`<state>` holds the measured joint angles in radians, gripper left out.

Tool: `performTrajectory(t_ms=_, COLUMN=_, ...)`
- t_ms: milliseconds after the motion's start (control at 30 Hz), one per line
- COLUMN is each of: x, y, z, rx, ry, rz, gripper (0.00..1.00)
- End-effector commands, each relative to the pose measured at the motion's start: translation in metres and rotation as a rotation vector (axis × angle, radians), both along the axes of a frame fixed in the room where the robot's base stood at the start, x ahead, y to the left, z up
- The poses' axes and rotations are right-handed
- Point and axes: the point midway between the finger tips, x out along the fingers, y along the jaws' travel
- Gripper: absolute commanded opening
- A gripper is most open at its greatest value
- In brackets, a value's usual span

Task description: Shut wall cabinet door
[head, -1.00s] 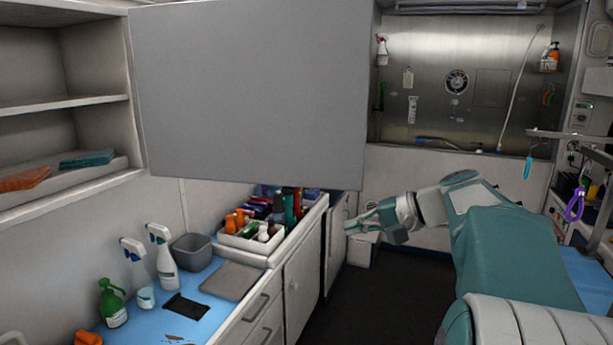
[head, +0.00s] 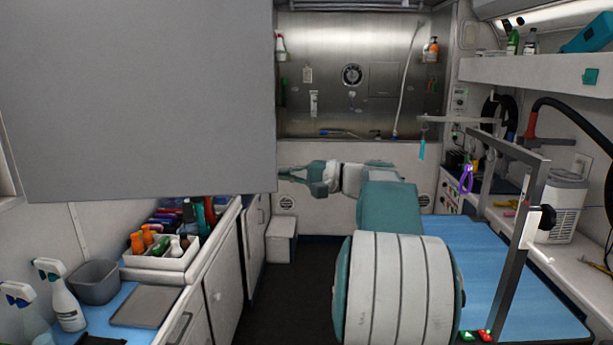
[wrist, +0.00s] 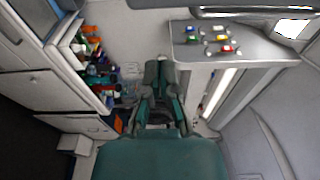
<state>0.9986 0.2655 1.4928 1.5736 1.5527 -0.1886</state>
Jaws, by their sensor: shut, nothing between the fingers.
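The wall cabinet door (head: 140,95) is a large flat grey panel, standing open and filling the upper left of the head view. It hides most of the wall behind it, and its cabinet is almost wholly out of view at the left edge. My gripper (head: 284,173) is shut and empty, just right of and slightly above the door's lower right corner in the picture. I cannot tell if it touches the door. In the wrist view my gripper (wrist: 157,72) points up the picture with its fingers together. I cannot make out the door there for certain.
Below the door, a counter holds a white bin of bottles (head: 160,258), a grey tub (head: 95,282) and a spray bottle (head: 62,300). A blue-topped table (head: 480,280) with a metal post stands right. Dark floor (head: 290,300) lies open between.

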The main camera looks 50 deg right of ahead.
Motion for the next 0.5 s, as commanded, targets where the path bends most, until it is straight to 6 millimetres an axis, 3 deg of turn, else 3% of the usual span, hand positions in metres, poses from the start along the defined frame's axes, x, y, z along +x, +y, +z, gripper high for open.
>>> performTrajectory(t_ms=67, x=0.012, y=0.011, z=0.001, rx=-0.002, ry=-0.001, rz=0.004, gripper=0.0)
performTrajectory(t_ms=200, x=-0.01, y=0.022, z=0.001, rx=-0.001, ry=-0.001, rz=0.0, gripper=0.0)
performTrajectory(t_ms=500, x=-0.022, y=0.029, z=0.0, rx=0.002, ry=0.0, rz=0.0, gripper=0.0)
